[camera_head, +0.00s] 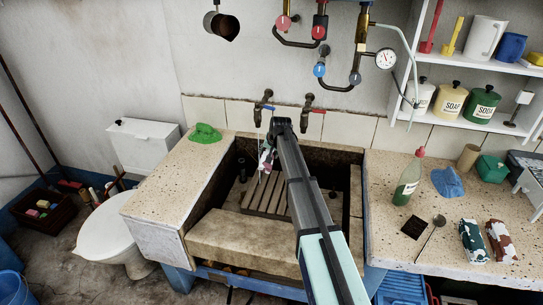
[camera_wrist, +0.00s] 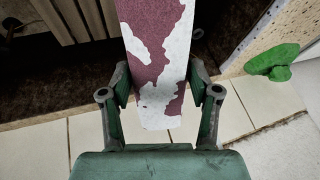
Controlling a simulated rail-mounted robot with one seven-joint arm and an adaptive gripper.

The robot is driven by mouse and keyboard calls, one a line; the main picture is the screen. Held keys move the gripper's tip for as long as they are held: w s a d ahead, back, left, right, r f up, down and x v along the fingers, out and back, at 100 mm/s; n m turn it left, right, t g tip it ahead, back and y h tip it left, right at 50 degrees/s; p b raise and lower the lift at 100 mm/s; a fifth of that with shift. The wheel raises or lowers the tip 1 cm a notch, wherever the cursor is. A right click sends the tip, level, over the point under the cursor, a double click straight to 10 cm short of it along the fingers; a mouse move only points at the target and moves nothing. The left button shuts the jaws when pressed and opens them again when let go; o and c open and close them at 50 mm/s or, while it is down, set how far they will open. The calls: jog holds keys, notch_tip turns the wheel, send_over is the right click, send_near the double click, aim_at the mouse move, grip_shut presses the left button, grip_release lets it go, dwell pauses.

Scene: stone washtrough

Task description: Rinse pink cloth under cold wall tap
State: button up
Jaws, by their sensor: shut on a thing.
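My gripper (camera_wrist: 160,92) is shut on a pink-and-white patterned cloth (camera_wrist: 155,45), which lies between its two fingers in the wrist view. In the head view the cloth (camera_head: 266,159) shows small beside my arm, over the stone trough (camera_head: 232,237). The wall tap with a blue mark (camera_head: 264,104) is just above and behind it. Thin pale streaks show near the cloth, but I cannot tell whether they are running water. A second tap with a red handle (camera_head: 311,108) is to the right. My arm hides part of the trough.
A wooden slatted rack (camera_head: 262,193) lies in the trough. A green cloth (camera_head: 204,133) lies on the left ledge. A bottle (camera_head: 408,182), a blue cloth (camera_head: 447,182) and two patterned bundles (camera_head: 473,241) are on the right counter. Pipes with a gauge (camera_head: 386,59) hang above.

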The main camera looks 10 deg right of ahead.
jog(key=w+a+f, duration=0.1)
jog(key=w, duration=0.6)
jog(key=shift+a+f+b, duration=0.2)
jog(key=shift+a+b, duration=0.1)
jog(key=shift+a, duration=0.05)
jog(key=shift+d, duration=0.25)
dwell(0.4)
jog(key=shift+w+d, duration=0.1)
jog(key=shift+d, duration=0.2)
jog(key=shift+a, duration=0.15)
jog(key=shift+a, duration=0.4)
jog(key=shift+s, duration=0.2)
jog(key=shift+s+d+b, duration=0.1)
jog(key=shift+s+d, duration=0.2)
jog(key=shift+s, duration=1)
jog(key=shift+s+d+b, duration=0.1)
jog(key=shift+s+d, duration=0.25)
jog(key=shift+s, duration=0.9)
jog(key=shift+s+d+b, duration=0.1)
jog(key=shift+s+d, duration=0.2)
jog(key=shift+s, duration=1)
